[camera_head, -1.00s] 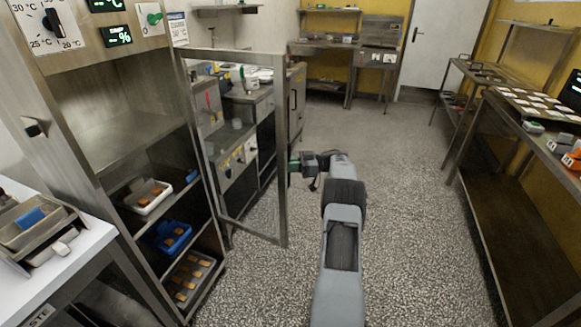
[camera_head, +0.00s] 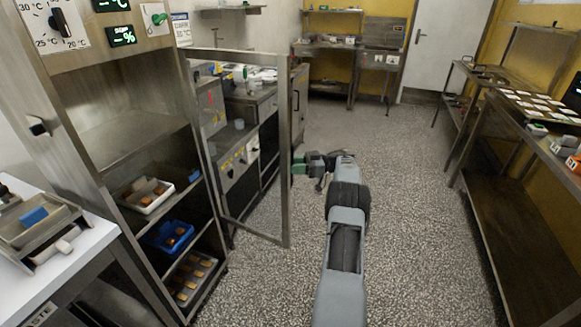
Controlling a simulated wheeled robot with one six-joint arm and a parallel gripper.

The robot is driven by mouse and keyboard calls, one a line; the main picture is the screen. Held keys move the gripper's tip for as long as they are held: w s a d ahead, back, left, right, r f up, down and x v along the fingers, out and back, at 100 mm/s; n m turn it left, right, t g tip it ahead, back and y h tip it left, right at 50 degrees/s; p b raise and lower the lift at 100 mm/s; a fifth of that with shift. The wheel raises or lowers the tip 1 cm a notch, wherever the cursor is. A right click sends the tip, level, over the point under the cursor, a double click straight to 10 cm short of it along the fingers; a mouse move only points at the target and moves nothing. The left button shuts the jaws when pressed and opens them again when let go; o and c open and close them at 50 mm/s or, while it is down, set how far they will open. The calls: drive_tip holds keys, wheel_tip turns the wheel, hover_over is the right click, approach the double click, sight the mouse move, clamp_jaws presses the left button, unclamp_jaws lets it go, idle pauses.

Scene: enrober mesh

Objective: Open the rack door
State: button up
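The rack (camera_head: 75,88) is a tall steel cabinet on the left with its front uncovered. Its framed glass door (camera_head: 286,150) stands swung out from the rack, hinged at the rack's right side, with its free edge toward the middle of the floor. My gripper (camera_head: 299,164) is just right of the door's free edge, at mid-height, at the end of my grey arm. A green part shows at its tip beside the frame. Its fingers are too small to tell open from shut, and I cannot tell whether it touches the door.
Inside the rack are a white tray (camera_head: 140,203), a blue tray (camera_head: 158,240) and a lower tray of brown pieces (camera_head: 190,290). A white-topped table (camera_head: 85,240) stands at left, steel benches (camera_head: 515,200) at right. The speckled floor (camera_head: 400,220) between is clear.

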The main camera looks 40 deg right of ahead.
drive_tip(key=shift+v, duration=2.9)
